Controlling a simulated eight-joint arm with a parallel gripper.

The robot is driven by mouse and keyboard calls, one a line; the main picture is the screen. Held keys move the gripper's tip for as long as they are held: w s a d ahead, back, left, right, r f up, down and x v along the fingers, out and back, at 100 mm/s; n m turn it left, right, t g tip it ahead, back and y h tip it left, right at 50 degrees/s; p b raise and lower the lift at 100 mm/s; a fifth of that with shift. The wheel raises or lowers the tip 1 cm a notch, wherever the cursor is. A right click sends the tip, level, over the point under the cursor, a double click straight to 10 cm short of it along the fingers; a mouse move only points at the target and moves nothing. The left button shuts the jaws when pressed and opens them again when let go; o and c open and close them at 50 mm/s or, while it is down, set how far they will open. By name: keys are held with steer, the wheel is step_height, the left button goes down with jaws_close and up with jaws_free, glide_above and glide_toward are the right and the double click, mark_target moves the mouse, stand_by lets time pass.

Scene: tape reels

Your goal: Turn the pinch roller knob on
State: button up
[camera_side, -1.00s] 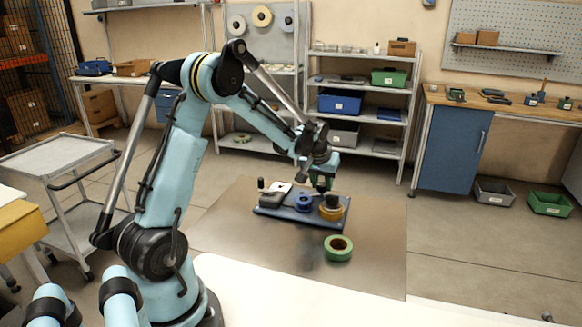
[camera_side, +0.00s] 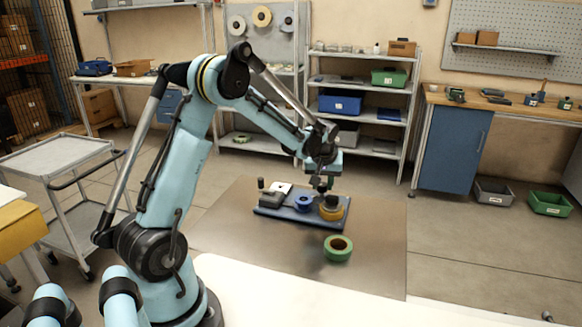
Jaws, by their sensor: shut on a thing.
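A small tape machine on a blue base plate (camera_side: 276,213) stands on the brown table. It carries a grey block with a white top (camera_side: 278,190), a blue reel (camera_side: 302,204) and a yellow reel (camera_side: 331,213) with a dark cap (camera_side: 331,202). A black upright knob (camera_side: 261,184) stands at its left end. My gripper (camera_side: 325,188) points down at the back right of the machine, just behind the dark cap. Its jaws are shut on a small dark part there, seemingly a knob; the fingers are too small to show the grip clearly.
The table is clear on both sides. Shelves with a blue bin (camera_side: 340,103) and a green bin (camera_side: 388,77) stand well behind.

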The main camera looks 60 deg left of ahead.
steer(key=o, duration=1)
steer(key=shift+o, duration=0.2)
steer(key=v, duration=1.2)
steer(key=s+d+m+t+h, duration=0.1)
steer(key=s+d+m, duration=0.4)
steer(key=d, duration=0.5)
steer(key=s+d+m+t+h, duration=0.2)
steer(key=s+d+m, duration=0.4)
steer(key=d, duration=0.5)
steer(key=shift+s+f+t+h, duration=0.3)
steer(key=shift+s+f+t, duration=0.15)
steer(key=shift+s+t, duration=0.45)
